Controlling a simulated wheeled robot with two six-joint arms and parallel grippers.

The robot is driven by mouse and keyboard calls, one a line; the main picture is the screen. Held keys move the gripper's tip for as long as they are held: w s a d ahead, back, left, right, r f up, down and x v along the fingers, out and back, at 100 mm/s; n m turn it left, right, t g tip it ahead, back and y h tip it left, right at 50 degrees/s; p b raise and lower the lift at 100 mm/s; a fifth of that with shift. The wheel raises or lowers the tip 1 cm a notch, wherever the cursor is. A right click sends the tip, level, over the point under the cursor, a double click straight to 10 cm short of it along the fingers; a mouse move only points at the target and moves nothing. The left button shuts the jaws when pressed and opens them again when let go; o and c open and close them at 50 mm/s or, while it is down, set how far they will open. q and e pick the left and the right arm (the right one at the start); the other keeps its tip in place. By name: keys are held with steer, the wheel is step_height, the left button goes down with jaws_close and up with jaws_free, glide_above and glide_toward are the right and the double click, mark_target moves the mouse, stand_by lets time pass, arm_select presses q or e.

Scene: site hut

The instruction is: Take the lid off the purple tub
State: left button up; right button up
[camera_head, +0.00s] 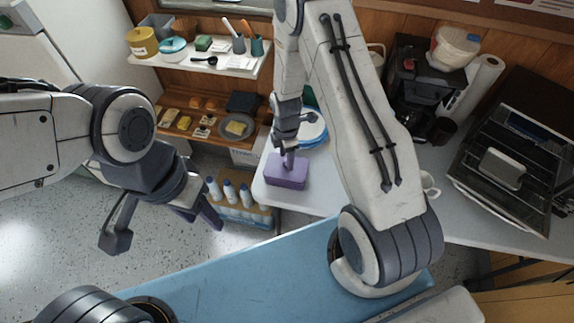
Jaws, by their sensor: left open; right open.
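The purple tub (286,174) is a small box near the left end of the white table. Its top looks closed, but I cannot make out a seam between lid and tub. My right gripper (291,150) is open just above the tub, with its fingers pointing down at the top. Whether a finger touches the lid is too small to tell. The gripper and arm hide part of the area behind the tub. My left gripper (163,225) is open and empty, well left of the tub, over the floor.
A blue-rimmed white round container (311,133) is behind the tub. Bottles (230,190) stand in a low crate left of the table (325,190). A mug (429,184), coffee maker (418,85) and black appliance (500,165) are to the right. Shelves (190,62) hold dishes.

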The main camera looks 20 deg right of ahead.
steer(key=shift+f, duration=1.2)
jaws_close()
steer(key=shift+r, duration=0.1)
